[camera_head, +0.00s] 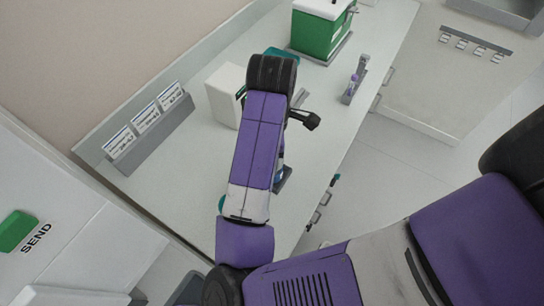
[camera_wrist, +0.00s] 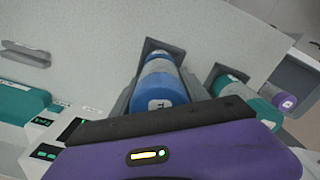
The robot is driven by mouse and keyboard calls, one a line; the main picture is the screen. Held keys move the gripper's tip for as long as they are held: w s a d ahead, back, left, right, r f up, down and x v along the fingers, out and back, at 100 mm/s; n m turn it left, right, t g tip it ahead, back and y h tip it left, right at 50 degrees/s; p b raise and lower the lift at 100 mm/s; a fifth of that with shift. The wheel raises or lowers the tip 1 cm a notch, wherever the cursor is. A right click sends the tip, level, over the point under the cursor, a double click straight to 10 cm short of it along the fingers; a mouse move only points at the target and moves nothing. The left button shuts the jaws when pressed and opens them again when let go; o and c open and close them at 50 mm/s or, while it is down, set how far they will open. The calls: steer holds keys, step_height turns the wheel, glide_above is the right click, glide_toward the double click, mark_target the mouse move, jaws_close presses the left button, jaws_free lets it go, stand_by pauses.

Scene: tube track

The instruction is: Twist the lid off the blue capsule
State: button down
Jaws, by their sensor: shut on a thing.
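The blue capsule (camera_wrist: 165,82) has blue ends and a grey middle band, with a pale letter mark on the end nearest the camera. It sits in a grey holder (camera_wrist: 188,66) on the counter. My gripper (camera_wrist: 158,124) is at the near, marked end of the capsule and is shut on it. The black edge and purple housing of the gripper hide the fingertips and the contact. In the head view my arm covers the gripper and most of the capsule. No gap between lid and body can be made out.
A teal capsule (camera_wrist: 232,88) and a purple one (camera_wrist: 284,101) stand right of the blue capsule in the wrist view. A white box (camera_head: 226,94), a green container (camera_head: 322,34) and a labelled card rack (camera_head: 148,130) stand on the counter. The counter's left front is clear.

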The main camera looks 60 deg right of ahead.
steer(key=shift+r, duration=3.3)
steer(key=shift+f, duration=0.1)
